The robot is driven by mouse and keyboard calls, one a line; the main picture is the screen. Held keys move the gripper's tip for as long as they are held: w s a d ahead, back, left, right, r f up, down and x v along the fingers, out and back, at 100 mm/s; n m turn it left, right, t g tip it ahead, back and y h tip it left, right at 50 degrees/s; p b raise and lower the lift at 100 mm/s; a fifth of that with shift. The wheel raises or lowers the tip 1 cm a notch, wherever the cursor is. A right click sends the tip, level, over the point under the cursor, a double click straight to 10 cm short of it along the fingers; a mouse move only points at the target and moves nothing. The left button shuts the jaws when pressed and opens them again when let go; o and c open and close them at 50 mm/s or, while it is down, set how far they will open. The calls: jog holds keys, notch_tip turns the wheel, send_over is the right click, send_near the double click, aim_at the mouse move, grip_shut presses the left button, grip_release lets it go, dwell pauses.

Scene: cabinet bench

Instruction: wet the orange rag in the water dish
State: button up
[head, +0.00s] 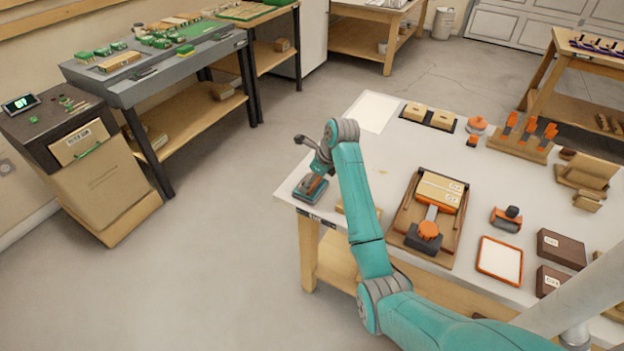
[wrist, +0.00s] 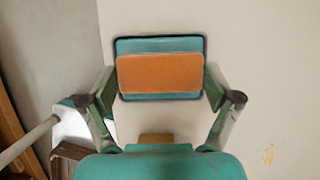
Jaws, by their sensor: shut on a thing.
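The orange rag (wrist: 160,73) is a flat block between the two fingers of my gripper (wrist: 160,88) in the wrist view. My gripper is shut on its two short ends. The water dish (wrist: 160,44) is teal with a dark rim and lies directly under the rag, showing above and below it. In the head view the dish (head: 304,194) is at the near left corner of the white bench, with my gripper (head: 316,178) over it. I cannot tell whether the rag touches the water or hangs just above it.
The white bench (head: 385,150) holds a wooden board (head: 405,215) with a box and an orange-topped tool, right of my arm. A small tan block (head: 345,208) lies near the dish. A white sheet (head: 370,112) lies behind. The bench's left edge is close to the dish.

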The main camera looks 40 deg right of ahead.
dwell(0.3)
jog(key=shift+r, duration=3.45)
